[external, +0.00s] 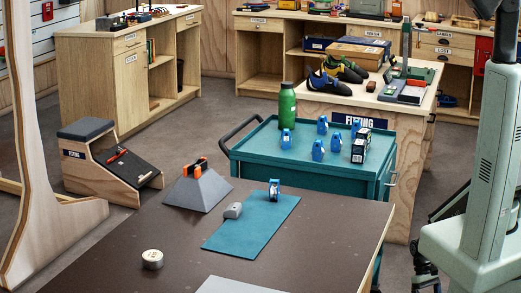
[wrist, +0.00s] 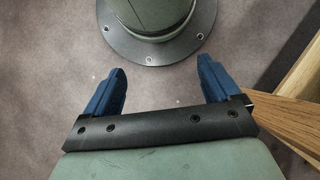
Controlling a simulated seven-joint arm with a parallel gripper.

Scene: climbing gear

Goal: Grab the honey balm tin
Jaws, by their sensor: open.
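A small round tin (external: 152,259) with a pale lid stands on the dark tabletop near its front left; it looks like the honey balm tin, but its label is too small to read. My gripper (wrist: 165,85) shows in the wrist view with its two blue fingers wide apart and nothing between them. Below it are the grey floor and my round base. The tin is not in the wrist view. In the external view my green arm stands at the far right, and the gripper itself is not visible there.
On the dark table (external: 290,235) lie a teal mat (external: 262,222) with a grey block (external: 233,210) and a blue device (external: 274,189). A grey pyramid (external: 198,190) with an orange-black piece stands behind. A teal cart (external: 265,146) carries a green bottle (external: 286,106) and several blue items.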

